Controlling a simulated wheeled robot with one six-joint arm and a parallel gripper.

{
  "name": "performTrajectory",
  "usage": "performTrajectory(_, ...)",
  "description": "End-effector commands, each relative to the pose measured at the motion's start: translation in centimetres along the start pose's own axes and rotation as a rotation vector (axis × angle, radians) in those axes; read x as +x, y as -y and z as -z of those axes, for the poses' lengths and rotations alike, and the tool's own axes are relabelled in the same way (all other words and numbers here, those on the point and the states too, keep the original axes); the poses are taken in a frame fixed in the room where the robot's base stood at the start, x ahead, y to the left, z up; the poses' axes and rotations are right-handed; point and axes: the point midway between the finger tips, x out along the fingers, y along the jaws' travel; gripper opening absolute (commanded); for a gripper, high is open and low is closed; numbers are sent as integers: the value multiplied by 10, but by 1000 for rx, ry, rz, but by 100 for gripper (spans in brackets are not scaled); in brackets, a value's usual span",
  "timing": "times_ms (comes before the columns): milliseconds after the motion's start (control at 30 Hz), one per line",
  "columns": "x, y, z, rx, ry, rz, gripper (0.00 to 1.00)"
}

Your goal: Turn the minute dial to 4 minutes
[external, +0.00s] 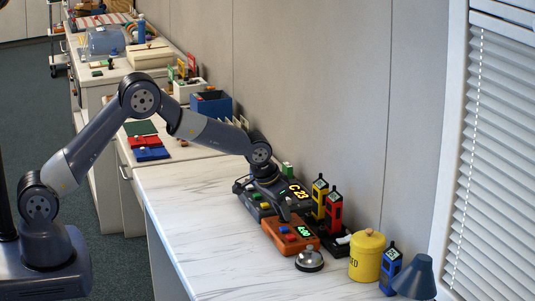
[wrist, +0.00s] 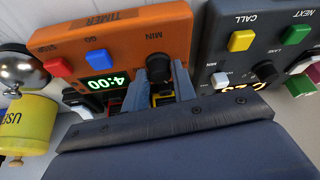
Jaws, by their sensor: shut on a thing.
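The orange timer box (wrist: 112,38) fills the upper left of the wrist view, seen upside down.
A dark control box (wrist: 222,45) with coloured buttons stands close beside the timer. A silver bell (external: 309,260) and a yellow canister (external: 367,256) stand nearby. Red and yellow devices (external: 334,210) stand behind. The counter's left part (external: 190,220) is clear.

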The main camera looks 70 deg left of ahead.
Motion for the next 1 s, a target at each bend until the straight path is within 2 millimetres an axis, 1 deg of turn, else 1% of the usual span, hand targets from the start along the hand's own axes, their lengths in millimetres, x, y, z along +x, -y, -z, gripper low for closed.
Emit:
performTrajectory(200,-1,0,1,-1,-4,0,3)
performTrajectory(233,-1,0,1,-1,-4,0,27)
performTrajectory(467,0,0,1,-2,-2,0,46)
performTrajectory(767,-2,0,1,-2,-2,0,47)
performTrajectory(867,-10,0,1,-2,-3,0,47)
performTrajectory(1000,-31,0,1,-2,-4,0,47)
